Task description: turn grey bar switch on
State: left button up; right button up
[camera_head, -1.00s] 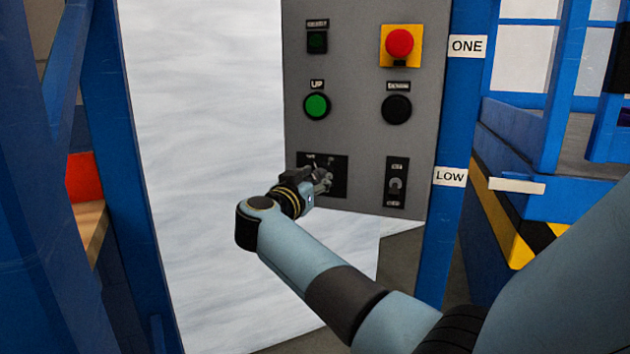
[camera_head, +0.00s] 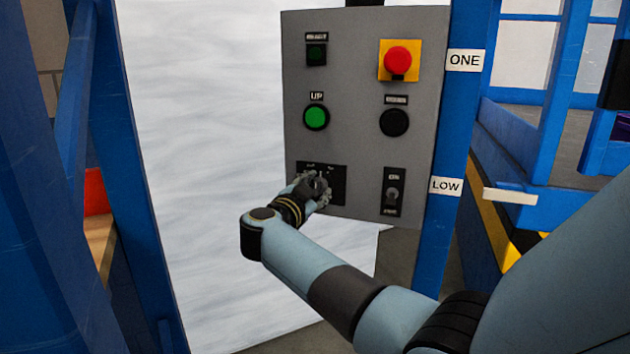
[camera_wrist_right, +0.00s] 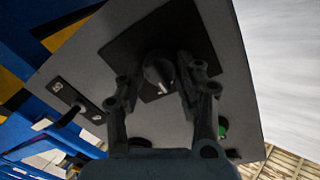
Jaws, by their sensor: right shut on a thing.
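The grey bar switch (camera_wrist_right: 160,75) is a round knob with a raised bar and a pale mark, on a square black plate (camera_head: 338,193) at the lower left of the grey panel. In the head view my right gripper (camera_head: 318,187) covers most of the knob. In the right wrist view its two fingers stand on either side of the knob, and it is shut on it. The small plate lettering is too blurred to read. My left gripper is not in view.
The grey panel (camera_head: 360,150) also carries a green button (camera_head: 316,117), a black button (camera_head: 394,122), a red mushroom button (camera_head: 398,61) and a toggle switch (camera_head: 392,194) close right of my gripper. A blue post (camera_head: 450,140) stands along the panel's right edge.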

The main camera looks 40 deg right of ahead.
jog(key=m+p, duration=0.1)
jog(key=m, duration=0.3)
jog(key=shift+f+m, duration=0.1)
jog(key=shift+m, duration=0.6)
jog(key=o, duration=1.1)
jog(key=shift+o, duration=0.2)
jog(key=shift+a, duration=0.1)
jog(key=v, duration=1.2)
jog(key=shift+r, duration=0.2)
jog(key=shift+s, duration=0.15)
